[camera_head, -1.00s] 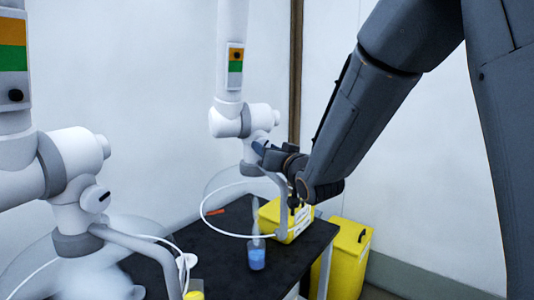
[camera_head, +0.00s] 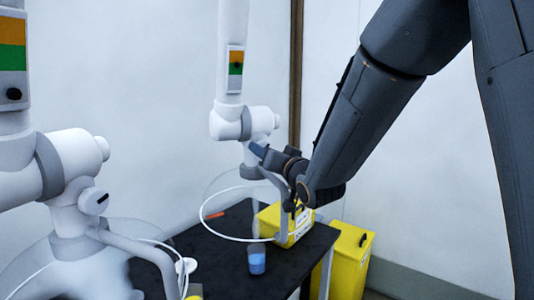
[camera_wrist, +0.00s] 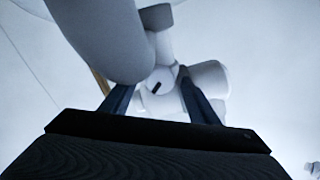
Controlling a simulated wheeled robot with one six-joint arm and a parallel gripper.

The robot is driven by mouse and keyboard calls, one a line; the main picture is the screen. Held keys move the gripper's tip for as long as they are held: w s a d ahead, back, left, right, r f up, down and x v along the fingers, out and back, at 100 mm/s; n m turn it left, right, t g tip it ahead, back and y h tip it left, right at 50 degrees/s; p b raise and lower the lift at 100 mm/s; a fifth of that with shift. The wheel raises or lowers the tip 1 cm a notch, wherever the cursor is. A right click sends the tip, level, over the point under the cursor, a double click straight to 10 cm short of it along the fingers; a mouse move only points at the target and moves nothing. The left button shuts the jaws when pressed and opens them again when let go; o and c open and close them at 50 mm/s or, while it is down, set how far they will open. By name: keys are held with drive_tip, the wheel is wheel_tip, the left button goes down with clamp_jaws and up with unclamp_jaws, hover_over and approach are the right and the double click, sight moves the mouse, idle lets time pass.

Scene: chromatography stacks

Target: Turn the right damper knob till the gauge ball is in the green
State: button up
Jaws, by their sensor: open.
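The right damper's white joint (camera_head: 232,124) hangs under its pipe at the middle back. Its gauge (camera_head: 235,62) has orange above green; the small dark ball (camera_head: 237,66) appears in the upper green, near the orange border. My gripper (camera_head: 259,151) is at the lower part of this joint and covers its knob in the head view. In the wrist view, the round white knob (camera_wrist: 158,80) with a dark mark lies between the open blue-grey fingers of my gripper (camera_wrist: 157,82), one on each side; I cannot tell whether they touch it.
The left damper (camera_head: 70,160) stands close at left, its gauge ball (camera_head: 14,94) below the green. On the black table (camera_head: 215,255) are a beaker with blue liquid (camera_head: 257,262) and a yellow box (camera_head: 270,220). A yellow bin (camera_head: 350,262) stands beside the table.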

drive_tip(key=shift+b+v, duration=1.1)
drive_tip(key=shift+v, duration=2.75)
drive_tip(key=shift+d, duration=0.1)
